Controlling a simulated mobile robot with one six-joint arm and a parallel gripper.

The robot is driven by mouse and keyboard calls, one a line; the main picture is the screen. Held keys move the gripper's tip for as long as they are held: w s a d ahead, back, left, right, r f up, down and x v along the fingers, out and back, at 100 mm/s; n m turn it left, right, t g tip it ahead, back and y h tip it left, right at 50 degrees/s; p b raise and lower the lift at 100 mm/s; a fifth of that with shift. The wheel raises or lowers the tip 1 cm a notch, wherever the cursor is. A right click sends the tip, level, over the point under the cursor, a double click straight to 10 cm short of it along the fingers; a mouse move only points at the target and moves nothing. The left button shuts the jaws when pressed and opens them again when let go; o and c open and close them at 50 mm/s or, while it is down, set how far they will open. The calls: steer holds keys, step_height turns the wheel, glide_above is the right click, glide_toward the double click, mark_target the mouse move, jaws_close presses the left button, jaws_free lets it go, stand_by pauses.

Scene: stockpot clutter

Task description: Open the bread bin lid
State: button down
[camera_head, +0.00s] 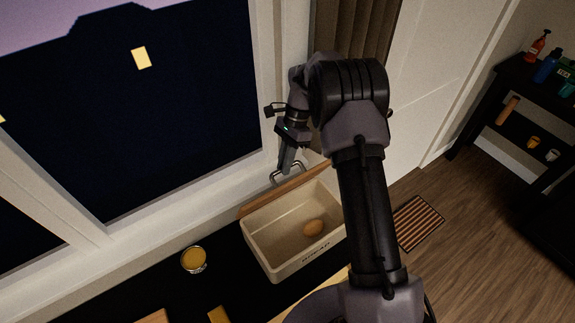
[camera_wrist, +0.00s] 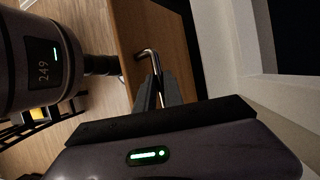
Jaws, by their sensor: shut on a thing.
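The bread bin (camera_head: 272,250) is a cream box on the black counter, with its inside in view and a round brown loaf or bun (camera_head: 313,228) in it. Its wooden lid (camera_head: 285,192) is tilted up along the back edge, near the window wall. The lid's metal handle (camera_head: 290,172) is at my gripper (camera_head: 285,168), which is shut on it. In the wrist view the bent metal handle (camera_wrist: 150,55) runs between the fingers (camera_wrist: 160,95), with the wooden lid (camera_wrist: 160,25) behind. My arm hides the bin's right side.
A jar or can with a yellow top (camera_head: 194,260) stands left of the bin. Wooden pieces (camera_head: 218,315) lie at the counter's front. The window frame (camera_head: 170,222) is close behind. A dark shelf (camera_head: 500,115) with bottles stands far right, across open floor.

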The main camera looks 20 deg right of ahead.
steer(key=shift+f, duration=0.15)
steer(key=c, duration=1.6)
jaws_free()
steer(key=shift+o, duration=0.7)
steer(key=shift+w, duration=0.2)
steer(key=shift+s, duration=0.1)
